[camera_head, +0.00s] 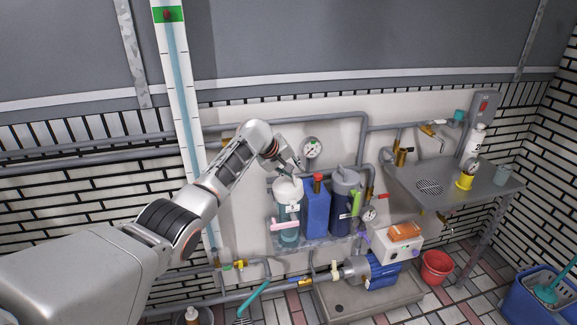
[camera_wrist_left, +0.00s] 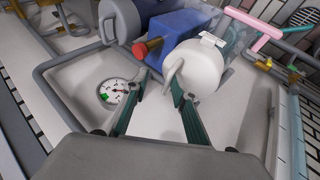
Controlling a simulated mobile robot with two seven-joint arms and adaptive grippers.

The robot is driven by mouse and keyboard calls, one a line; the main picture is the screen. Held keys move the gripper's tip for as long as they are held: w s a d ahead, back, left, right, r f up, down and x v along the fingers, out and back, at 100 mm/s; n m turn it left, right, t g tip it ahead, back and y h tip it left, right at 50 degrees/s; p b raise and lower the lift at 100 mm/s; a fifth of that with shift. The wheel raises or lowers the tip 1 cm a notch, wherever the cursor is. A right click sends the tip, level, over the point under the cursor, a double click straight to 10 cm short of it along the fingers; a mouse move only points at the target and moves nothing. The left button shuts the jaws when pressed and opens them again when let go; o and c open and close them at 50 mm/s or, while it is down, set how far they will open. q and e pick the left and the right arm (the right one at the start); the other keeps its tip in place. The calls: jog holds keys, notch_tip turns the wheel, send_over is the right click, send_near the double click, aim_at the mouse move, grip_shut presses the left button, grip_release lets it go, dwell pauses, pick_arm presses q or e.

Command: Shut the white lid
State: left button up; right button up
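The white lid (camera_head: 289,188) sits on top of a clear container (camera_head: 289,232) with teal contents and a pink handle, standing on a shelf at the wall. The lid also shows in the left wrist view (camera_wrist_left: 200,68), where a white flap or tab sticks up on its near side. I cannot tell how far the lid is open. My left gripper (camera_head: 295,168) is just above and behind the lid. In the left wrist view its two fingers (camera_wrist_left: 158,86) are apart with nothing between them, one tip close to the flap; contact is unclear. My right gripper is not in view.
A blue container (camera_head: 317,212) with a red cap and a dark grey canister (camera_head: 344,205) stand right beside it. A pressure gauge (camera_head: 311,148) and grey pipes are on the wall behind. A metal sink table (camera_head: 440,172) is at right.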

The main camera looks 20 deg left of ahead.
aim_at(289, 188)
pick_arm(q)
jog(key=shift+v, duration=0.95)
jog(key=shift+s+d+r, duration=0.1)
jog(key=shift+s+r, duration=0.35)
jog(key=shift+r, duration=0.35)
jog(key=shift+s+a+r, duration=0.2)
jog(key=shift+s+a, duration=0.05)
